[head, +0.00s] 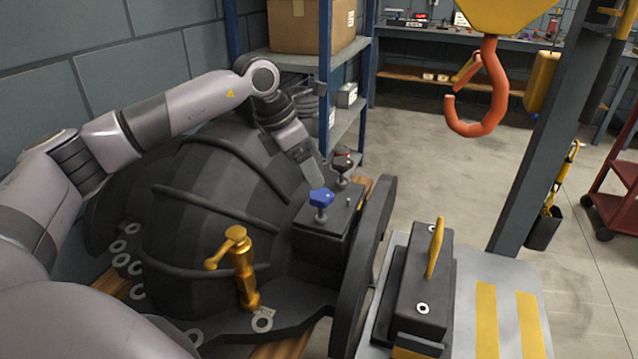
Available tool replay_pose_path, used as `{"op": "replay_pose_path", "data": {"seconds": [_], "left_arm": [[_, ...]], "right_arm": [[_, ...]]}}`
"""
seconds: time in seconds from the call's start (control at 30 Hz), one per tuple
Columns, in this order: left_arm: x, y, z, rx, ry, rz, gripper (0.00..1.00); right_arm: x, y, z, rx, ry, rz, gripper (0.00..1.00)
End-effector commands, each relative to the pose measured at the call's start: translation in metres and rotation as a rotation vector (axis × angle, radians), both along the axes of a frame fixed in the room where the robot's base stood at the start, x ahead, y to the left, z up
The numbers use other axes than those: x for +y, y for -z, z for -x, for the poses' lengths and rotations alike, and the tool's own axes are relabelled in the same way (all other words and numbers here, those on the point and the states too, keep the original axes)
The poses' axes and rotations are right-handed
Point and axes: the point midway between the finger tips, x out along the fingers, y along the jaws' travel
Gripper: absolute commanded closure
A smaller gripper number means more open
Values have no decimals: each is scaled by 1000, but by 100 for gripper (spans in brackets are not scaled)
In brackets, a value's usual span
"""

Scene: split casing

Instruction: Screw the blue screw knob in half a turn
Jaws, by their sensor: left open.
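The blue screw knob (321,198) stands upright on the dark block at the right end of the big black casing (215,195). My left gripper (318,183) reaches down from the upper left, behind and close above the blue knob. It is open. Its fingertips are partly hidden, and I cannot tell whether they touch either knob. My right gripper does not show.
A brass valve (240,265) rises from the casing's front flange. A dark box with a yellow lever (435,250) stands on a striped grey plate to the right. An orange hook (485,95) hangs at the upper right. Shelving (365,75) stands behind; the floor beyond is open.

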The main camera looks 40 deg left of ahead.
Motion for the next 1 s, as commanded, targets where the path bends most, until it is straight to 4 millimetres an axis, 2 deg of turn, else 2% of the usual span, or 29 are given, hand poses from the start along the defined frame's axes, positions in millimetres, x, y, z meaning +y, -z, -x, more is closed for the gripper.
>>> {"op": "replay_pose_path", "data": {"seconds": [0.13, 0.5, 0.87, 0.93, 1.0], "left_arm": [[2, 9, -3, 4, -5, -13, 23], [-10, 57, -20, 3, -4, -9, 23], [-11, 65, -23, 0, -4, -8, 23], [-11, 65, -23, 0, -4, -8, 39], [-11, 64, -23, 0, -4, -8, 62]], "right_arm": [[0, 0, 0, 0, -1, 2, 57], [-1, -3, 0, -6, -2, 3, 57], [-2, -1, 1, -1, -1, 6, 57], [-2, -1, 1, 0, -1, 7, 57], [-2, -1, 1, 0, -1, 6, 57]]}}
